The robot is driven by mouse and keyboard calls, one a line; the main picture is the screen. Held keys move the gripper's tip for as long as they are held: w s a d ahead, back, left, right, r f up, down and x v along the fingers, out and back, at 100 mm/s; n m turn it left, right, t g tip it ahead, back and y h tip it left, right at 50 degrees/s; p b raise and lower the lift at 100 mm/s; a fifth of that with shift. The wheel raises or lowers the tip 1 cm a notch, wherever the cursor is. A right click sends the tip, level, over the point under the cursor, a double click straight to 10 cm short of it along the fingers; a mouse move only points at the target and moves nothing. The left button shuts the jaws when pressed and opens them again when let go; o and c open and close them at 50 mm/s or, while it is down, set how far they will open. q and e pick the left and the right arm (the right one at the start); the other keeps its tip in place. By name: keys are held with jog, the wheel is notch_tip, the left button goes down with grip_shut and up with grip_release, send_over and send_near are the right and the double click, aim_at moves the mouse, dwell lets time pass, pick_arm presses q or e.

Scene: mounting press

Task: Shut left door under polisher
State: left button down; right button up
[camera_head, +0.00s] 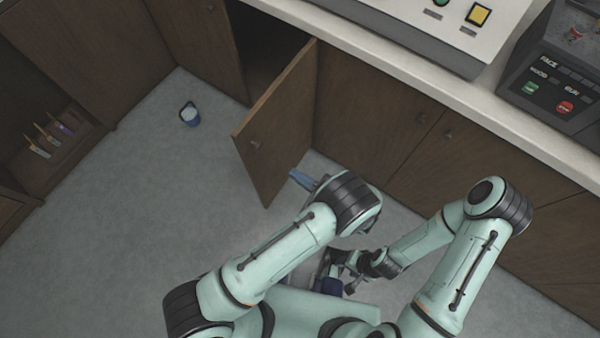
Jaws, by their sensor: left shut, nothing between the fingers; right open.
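The brown cabinet door (275,125) stands wide open, swung out from the counter front. Its hinged side is at the right, and its knob (257,146) shows on the face turned toward me. The dark cabinet opening (265,50) lies behind it. My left gripper (298,177), with blue fingers, is shut and empty at the knob side of the door, by its lower part near the hinge. I cannot tell whether it touches. The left forearm hides part of this gripper. My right gripper (330,284) is open, low near my body and partly hidden, away from the door.
A white machine (400,25) with buttons and a dark control unit (550,85) stand on the counter (400,70). Closed doors (365,110) continue to the right. A side shelf (65,145) holds several tools.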

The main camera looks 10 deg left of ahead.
pick_arm(q)
jog(key=x, duration=1)
jog(key=shift+a, duration=0.35)
jog(key=shift+w+r, duration=0.1)
jog(key=shift+w, duration=0.05)
